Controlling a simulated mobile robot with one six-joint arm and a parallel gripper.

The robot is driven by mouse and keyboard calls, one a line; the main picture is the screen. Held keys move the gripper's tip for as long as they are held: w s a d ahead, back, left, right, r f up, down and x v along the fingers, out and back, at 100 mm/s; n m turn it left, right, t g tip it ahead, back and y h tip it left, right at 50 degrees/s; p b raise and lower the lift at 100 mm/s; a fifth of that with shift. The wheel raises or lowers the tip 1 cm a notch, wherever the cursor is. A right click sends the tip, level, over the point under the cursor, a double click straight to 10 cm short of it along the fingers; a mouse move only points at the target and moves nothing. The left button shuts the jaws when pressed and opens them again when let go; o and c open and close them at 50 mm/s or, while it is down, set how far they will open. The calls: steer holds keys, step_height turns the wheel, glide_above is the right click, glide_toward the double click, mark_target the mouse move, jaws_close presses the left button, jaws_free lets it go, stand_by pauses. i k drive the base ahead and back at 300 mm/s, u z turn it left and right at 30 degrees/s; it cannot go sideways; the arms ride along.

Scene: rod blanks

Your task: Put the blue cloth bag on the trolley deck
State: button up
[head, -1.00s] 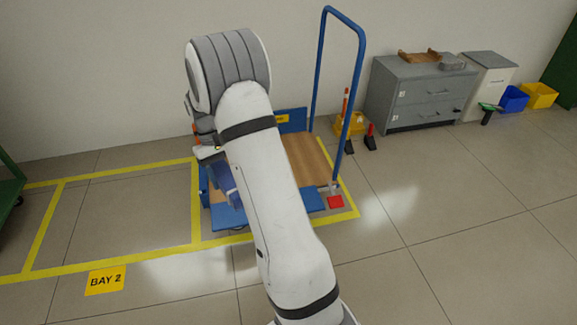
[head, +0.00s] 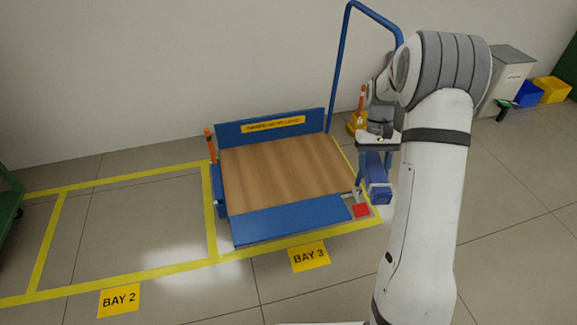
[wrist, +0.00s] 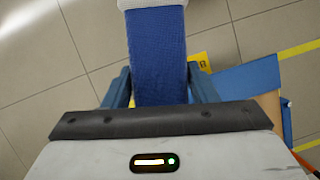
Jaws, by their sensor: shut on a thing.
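The blue cloth bag (head: 378,188) hangs from my gripper (head: 376,156) at the right side of the trolley in the head view. In the wrist view the bag (wrist: 158,50) stands between the two fingers, with a pale end at the top of the picture. My gripper is shut on it. The trolley deck (head: 280,170) is a bare brown wood surface with a blue back panel and a blue front plate. The bag shows beside the deck's right edge, not over its middle; its height above the floor is hard to tell.
The trolley's tall blue handle (head: 340,65) rises at its right rear, partly behind my arm. Yellow floor lines mark bays, with a BAY 3 label (head: 309,256) in front of the trolley. A red pad (head: 361,210) lies at the front right corner. Open floor is at left.

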mark_target(274, 176)
steer(key=u, duration=0.45)
steer(key=k, duration=1.3)
steer(key=u, duration=0.2)
steer(key=i, duration=0.85)
steer(key=z, duration=1)
steer(key=i, duration=1.5)
steer(key=u, duration=0.35)
